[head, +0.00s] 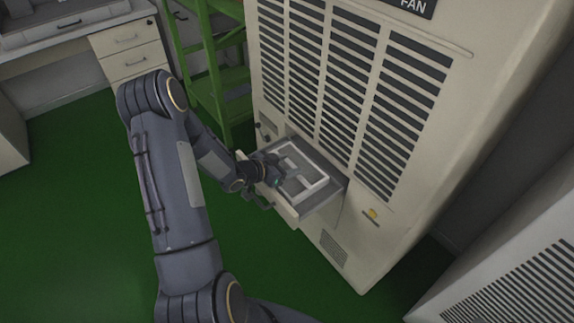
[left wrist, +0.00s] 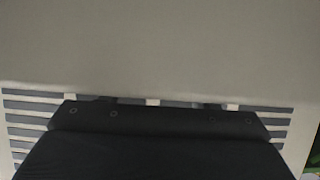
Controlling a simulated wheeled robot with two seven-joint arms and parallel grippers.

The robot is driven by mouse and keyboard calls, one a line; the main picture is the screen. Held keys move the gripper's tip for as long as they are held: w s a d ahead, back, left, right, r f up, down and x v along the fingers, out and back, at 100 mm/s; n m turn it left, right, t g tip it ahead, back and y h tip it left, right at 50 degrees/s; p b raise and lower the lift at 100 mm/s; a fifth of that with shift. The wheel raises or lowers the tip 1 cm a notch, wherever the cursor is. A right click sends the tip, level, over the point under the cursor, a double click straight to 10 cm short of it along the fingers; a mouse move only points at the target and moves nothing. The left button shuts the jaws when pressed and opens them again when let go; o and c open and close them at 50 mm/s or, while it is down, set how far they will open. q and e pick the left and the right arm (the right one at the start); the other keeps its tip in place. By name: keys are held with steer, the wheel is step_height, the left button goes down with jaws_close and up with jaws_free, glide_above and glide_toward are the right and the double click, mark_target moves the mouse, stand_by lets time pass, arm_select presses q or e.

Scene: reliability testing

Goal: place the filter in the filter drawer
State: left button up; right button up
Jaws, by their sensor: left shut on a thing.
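The filter (head: 306,187) is a flat, pale rectangular frame in the head view. It lies over the open filter drawer (head: 327,204), which sticks out from the front of the large beige cabinet. Whether it rests on the drawer floor or is held just above it, I cannot tell. My left gripper (head: 280,178) reaches over the drawer from the left and is shut on the filter's left part. In the left wrist view a pale surface fills the upper part, with the dark gripper body (left wrist: 155,140) below; the fingertips are hidden there. My right gripper is not in view.
The beige cabinet (head: 430,170) with dark vent slats stands right behind the drawer. A green ladder-like stand (head: 215,75) is at its left. A desk with drawers (head: 128,52) stands at the back left. Another vented unit (head: 520,270) is at the lower right. Green floor lies open at left.

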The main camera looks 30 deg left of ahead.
arm_select(q)
steer(key=shift+f, duration=0.1)
steer(key=o, duration=1.1)
steer(key=shift+c, duration=0.2)
